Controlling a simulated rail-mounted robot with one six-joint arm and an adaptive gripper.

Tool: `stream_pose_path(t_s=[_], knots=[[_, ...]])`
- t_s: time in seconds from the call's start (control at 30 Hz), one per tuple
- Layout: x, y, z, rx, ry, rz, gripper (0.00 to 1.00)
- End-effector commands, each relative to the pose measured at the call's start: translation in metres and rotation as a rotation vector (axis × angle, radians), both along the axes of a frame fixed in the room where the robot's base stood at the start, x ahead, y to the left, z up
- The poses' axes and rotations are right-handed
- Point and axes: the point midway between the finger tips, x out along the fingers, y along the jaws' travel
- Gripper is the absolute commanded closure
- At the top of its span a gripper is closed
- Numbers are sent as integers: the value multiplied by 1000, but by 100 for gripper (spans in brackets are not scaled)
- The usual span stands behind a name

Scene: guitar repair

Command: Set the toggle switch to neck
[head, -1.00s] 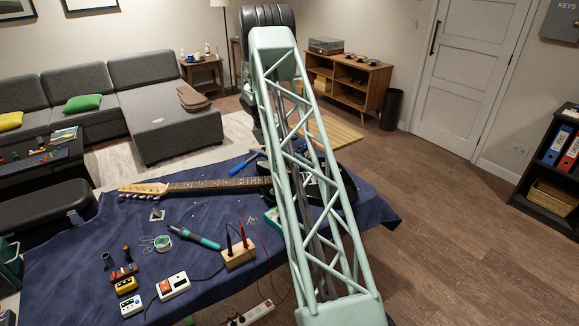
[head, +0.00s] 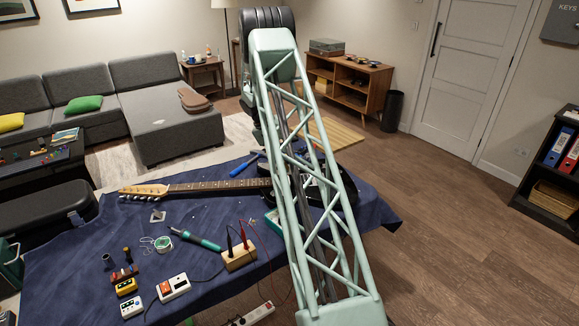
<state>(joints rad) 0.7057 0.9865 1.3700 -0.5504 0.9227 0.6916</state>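A dark electric guitar (head: 220,185) lies on the blue cloth of the table (head: 85,235), its headstock to the left. My green lattice arm crosses in front of its body and hides much of it. The toggle switch cannot be made out, so its position does not show. My gripper is not visible; the far end of the arm, with a black ribbed part, rises beyond the table.
A soldering iron (head: 196,240), a wooden block with probes (head: 239,256), a red-and-white box (head: 173,287) and small pedals (head: 131,305) lie in front of the guitar neck. A power strip (head: 254,314) is at the near edge. Open floor lies to the right.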

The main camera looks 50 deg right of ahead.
Motion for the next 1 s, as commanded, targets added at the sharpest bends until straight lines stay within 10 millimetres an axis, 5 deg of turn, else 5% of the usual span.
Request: stream_pose_path(t_s=[1.0], knots=[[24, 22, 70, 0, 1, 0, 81]])
